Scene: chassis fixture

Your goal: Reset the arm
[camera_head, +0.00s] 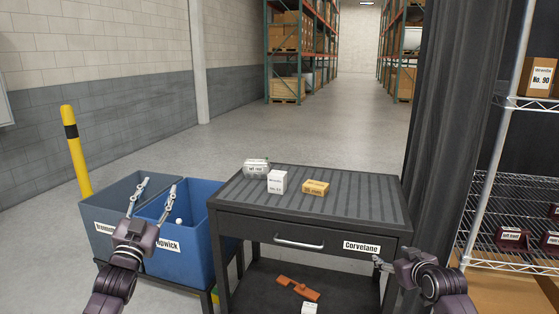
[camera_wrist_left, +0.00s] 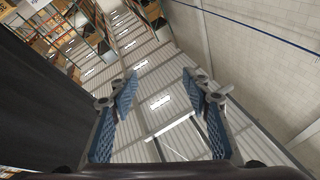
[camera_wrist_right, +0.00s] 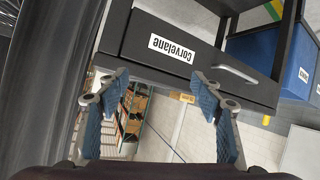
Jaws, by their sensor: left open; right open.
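My left gripper (camera_head: 158,184) is raised in front of the bins at the left of the head view. Its two fingers are spread and empty; the left wrist view also shows the gap between its blue pads (camera_wrist_left: 160,78). My right gripper (camera_head: 377,261) is near the cart's front right corner, below the drawer label "Corvelane". The right wrist view shows its fingers (camera_wrist_right: 160,84) apart with nothing between them. The dark cart (camera_head: 340,214) carries a clear pack (camera_head: 256,167), a white box (camera_head: 277,182) and an orange-yellow box (camera_head: 315,188) on its ridged top.
A blue bin (camera_head: 197,200) and a grey bin (camera_head: 122,190) stand left of the cart. The lower shelf holds a reddish-brown part (camera_head: 297,288) and a white box (camera_head: 309,308). A wire rack (camera_head: 525,180) and dark curtain (camera_head: 450,120) stand right. A yellow post (camera_head: 76,150) is left.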

